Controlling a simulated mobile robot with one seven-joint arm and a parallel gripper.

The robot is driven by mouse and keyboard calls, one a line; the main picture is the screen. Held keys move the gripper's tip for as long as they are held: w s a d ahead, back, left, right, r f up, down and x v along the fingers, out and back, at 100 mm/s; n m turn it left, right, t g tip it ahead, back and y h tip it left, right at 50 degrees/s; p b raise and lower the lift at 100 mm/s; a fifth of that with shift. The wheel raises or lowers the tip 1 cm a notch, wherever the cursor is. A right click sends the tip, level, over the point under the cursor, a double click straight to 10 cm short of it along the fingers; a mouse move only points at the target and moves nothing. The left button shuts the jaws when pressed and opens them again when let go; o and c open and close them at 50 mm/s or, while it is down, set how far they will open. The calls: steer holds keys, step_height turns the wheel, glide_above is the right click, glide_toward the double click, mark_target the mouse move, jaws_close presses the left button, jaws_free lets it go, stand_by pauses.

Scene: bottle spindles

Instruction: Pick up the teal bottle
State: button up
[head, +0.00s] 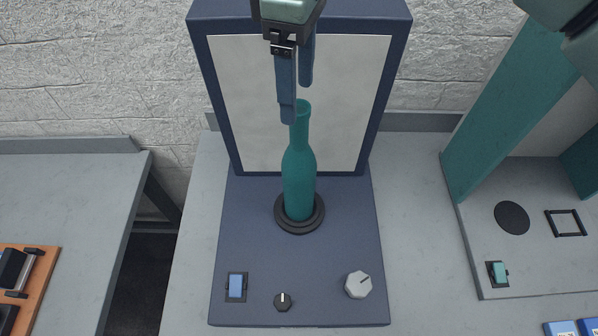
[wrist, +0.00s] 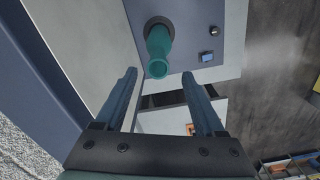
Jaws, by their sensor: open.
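The teal bottle (head: 299,178) stands upright in a dark round holder (head: 300,226) on a blue-grey machine base (head: 245,240). My gripper (head: 297,104) is above it, fingers pointing down, with the near finger overlapping the bottle's neck in the head view. In the wrist view, the bottle (wrist: 159,50) shows mouth-on, beyond and between the two spread fingers of my gripper (wrist: 160,88). The fingers are open and nothing is between them. I cannot tell whether a finger touches the neck.
A pale panel in a blue frame (head: 398,50) rises close behind the bottle. A blue switch (head: 236,286), a small dark knob (head: 283,301) and a white knob (head: 359,285) sit in front. A teal-walled unit (head: 500,125) stands right. Counter beside the base is clear.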

mark_target(299, 107)
steer(key=shift+w+d+f+p, duration=0.1)
steer(key=shift+f+p, duration=0.55)
steer(key=shift+f, duration=1.95)
jaws_close()
